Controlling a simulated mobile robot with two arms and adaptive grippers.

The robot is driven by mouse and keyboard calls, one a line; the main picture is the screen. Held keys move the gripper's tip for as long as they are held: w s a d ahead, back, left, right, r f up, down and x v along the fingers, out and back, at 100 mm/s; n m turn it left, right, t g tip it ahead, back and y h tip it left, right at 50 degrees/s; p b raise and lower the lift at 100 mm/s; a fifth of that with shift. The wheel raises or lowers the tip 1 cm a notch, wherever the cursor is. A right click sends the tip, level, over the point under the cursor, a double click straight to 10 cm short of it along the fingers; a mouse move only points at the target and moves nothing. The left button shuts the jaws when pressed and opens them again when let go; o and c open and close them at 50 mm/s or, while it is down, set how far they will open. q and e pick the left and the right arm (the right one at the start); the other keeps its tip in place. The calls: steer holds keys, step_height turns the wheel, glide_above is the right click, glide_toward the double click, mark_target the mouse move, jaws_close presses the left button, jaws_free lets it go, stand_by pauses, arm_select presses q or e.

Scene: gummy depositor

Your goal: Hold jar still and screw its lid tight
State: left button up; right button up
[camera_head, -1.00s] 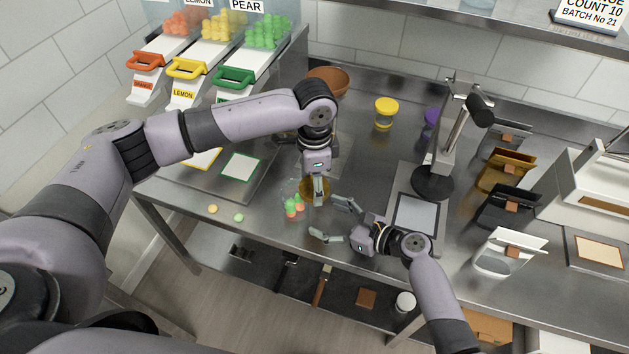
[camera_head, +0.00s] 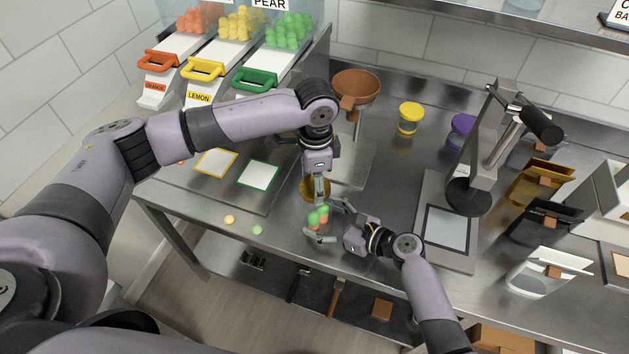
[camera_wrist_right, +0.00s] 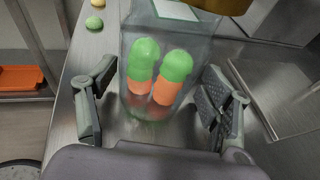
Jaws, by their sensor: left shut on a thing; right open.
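The clear jar (camera_head: 318,218) holds green and orange gummies and stands near the table's front edge. In the right wrist view the jar (camera_wrist_right: 150,104) fills the middle. My left gripper (camera_head: 319,187) is shut on the golden lid (camera_head: 307,191), at the jar's far side in the head view. A golden edge of the lid (camera_wrist_right: 223,5) shows at the top of the wrist view. I cannot tell whether lid and jar touch. My right gripper (camera_head: 322,220) is open, with one finger on each side of the jar; gaps show beside both fingers (camera_wrist_right: 160,78).
Two loose gummies, yellow (camera_head: 229,219) and green (camera_head: 257,230), lie left of the jar. A brown funnel (camera_head: 356,86) on a stand and a yellow-lidded jar (camera_head: 411,117) are behind.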

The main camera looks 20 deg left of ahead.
arm_select(q)
steer(key=shift+s+a+r, duration=0.1)
steer(key=shift+s+a, duration=0.05)
steer(key=shift+s, duration=0.1)
arm_select(e)
steer(key=shift+s+a+r, duration=0.1)
steer(key=shift+s+a, duration=0.05)
steer(key=shift+s, duration=0.1)
steer(key=shift+c, duration=1.2)
arm_select(q)
steer(key=shift+w, duration=0.1)
arm_select(e)
steer(key=shift+w, duration=0.1)
steer(key=c, duration=0.9)
steer(key=o, duration=0.7)
steer(key=shift+c, duration=0.2)
jaws_close()
